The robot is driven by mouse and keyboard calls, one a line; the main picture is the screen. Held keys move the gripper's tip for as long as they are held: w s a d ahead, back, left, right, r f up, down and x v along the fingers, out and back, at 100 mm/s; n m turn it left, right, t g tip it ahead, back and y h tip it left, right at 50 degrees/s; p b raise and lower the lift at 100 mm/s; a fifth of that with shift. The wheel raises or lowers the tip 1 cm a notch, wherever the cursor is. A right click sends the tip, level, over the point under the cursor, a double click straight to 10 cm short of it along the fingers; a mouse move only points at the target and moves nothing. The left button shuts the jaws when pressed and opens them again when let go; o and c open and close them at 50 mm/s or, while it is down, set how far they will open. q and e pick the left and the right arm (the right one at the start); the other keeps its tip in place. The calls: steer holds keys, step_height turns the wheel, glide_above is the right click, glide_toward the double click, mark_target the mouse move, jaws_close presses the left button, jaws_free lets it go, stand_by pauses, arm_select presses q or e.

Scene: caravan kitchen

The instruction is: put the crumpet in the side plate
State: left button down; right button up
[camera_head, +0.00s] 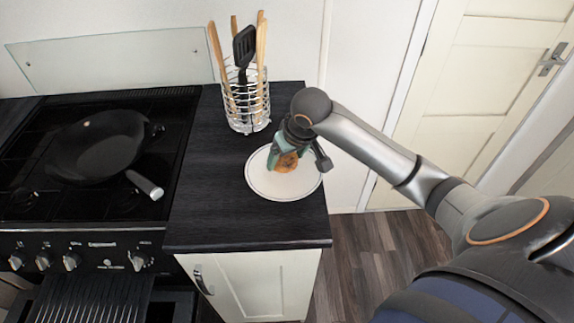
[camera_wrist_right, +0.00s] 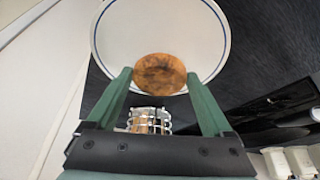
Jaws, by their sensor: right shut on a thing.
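The crumpet (camera_head: 287,163) is a small round brown disc. It also shows in the right wrist view (camera_wrist_right: 159,74), between the two green fingers. My right gripper (camera_head: 284,156) is shut on it, with one finger at each side. The side plate (camera_head: 258,178) is white with a thin dark ring near its rim and lies on the black worktop. The crumpet and the fingers are over the plate in the head view. I cannot tell whether the crumpet touches the plate. The gripper hides part of the plate. My left gripper is not in view.
A wire utensil holder (camera_head: 246,108) with wooden tools and a black spatula stands behind the plate. A black pan (camera_head: 97,146) sits on the hob at left. The worktop (camera_head: 215,215) is clear in front and left of the plate; its right edge is close.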

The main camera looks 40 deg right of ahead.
mark_target(289, 162)
steer(key=shift+d+f, duration=0.1)
steer(key=shift+f, duration=1.55)
steer(key=shift+f, duration=0.1)
steer(key=o, duration=1.1)
steer(key=shift+r, duration=0.2)
steer(key=v, duration=1.2)
steer(key=shift+w, duration=0.1)
